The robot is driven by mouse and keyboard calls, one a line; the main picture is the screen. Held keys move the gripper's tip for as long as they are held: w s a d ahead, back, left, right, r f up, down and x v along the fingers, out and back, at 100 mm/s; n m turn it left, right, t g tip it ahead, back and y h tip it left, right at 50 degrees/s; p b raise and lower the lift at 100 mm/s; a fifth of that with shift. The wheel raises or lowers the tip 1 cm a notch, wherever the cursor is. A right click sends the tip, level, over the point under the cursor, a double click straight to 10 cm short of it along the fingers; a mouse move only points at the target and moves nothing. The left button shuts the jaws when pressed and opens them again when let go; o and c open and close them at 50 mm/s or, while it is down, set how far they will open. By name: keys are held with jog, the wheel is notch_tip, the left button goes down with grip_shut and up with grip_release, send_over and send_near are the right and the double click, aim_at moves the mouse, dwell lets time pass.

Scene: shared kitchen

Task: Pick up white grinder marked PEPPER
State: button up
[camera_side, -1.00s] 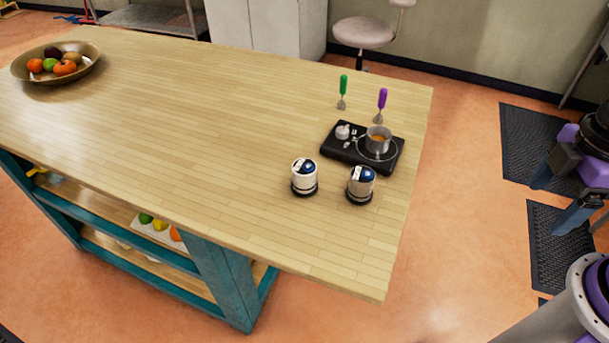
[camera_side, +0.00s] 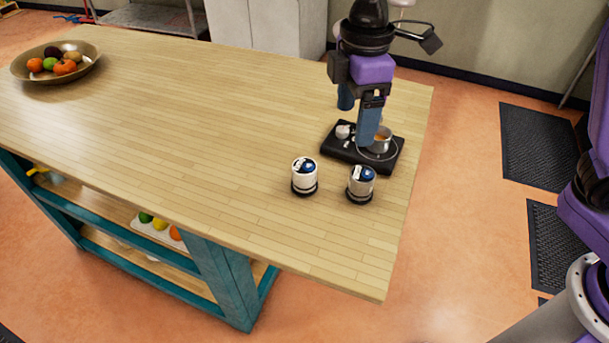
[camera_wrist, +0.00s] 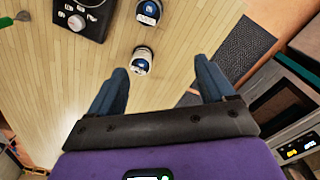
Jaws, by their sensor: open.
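Two small grinders with dark blue tops and black bases stand upright on the wooden table. The left one, a white grinder (camera_side: 304,178), shows in the wrist view as the lower one (camera_wrist: 142,62), ahead of the fingers. The right, greyer grinder (camera_side: 361,186) shows higher in the wrist view (camera_wrist: 148,12). The lettering on both is too small to read, so I cannot tell which says PEPPER. My gripper (camera_side: 357,125) is open and empty, above and behind the grinders, over the black tray. Its two blue fingers (camera_wrist: 161,68) are spread apart.
A fruit bowl (camera_side: 90,70) is far left. The table (camera_side: 210,120) left of the grinders is clear.

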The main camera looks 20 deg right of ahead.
jog(key=n, duration=0.1)
send_over(304, 164)
notch_tip(304, 164, down, 13)
jog(key=shift+a+r, duration=0.15)
jog(key=shift+r, duration=0.05)
jog(key=shift+d+f, duration=0.15)
jog(key=shift+f, duration=1.2)
jog(key=shift+d+f, duration=0.1)
jog(key=shift+f, duration=1.25)
jog(key=c, duration=1.4)
